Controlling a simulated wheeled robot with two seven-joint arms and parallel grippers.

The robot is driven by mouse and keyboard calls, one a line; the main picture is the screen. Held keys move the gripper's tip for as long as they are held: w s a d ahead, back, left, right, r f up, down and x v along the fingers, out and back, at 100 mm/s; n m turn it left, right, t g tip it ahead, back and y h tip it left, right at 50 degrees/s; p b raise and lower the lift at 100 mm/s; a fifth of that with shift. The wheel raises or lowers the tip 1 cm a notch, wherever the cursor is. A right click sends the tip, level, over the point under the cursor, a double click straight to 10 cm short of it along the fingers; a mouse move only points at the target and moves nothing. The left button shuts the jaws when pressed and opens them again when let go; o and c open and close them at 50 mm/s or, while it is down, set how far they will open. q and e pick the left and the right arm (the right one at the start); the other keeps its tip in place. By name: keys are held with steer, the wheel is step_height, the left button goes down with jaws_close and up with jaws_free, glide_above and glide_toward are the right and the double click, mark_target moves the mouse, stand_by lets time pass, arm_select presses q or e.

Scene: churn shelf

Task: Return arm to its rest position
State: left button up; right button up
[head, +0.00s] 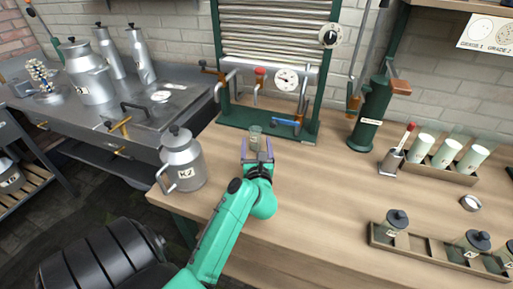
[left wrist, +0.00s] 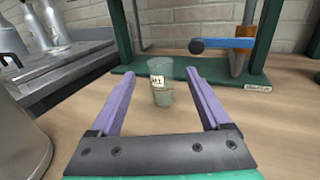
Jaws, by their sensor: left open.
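My left gripper (head: 257,153) reaches forward over the wooden bench in the head view. In the left wrist view its two purple fingers (left wrist: 164,98) are spread apart with nothing pressed between them. A small glass beaker (head: 256,137) with a pale label stands upright just ahead of the gripper. In the left wrist view the beaker (left wrist: 161,92) stands between and slightly beyond the fingertips, with clear space on both sides. My right gripper does not show in either view.
A metal milk can (head: 182,163) stands left of my left arm on the bench. A green-framed machine (head: 270,125) with valves and a gauge is behind the beaker. Racks with jars (head: 420,243) and white tubes (head: 440,172) are on the right. The bench centre is clear.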

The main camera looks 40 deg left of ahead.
arm_select(q)
steer(key=shift+s+d, duration=0.35)
steer(key=shift+s, duration=0.05)
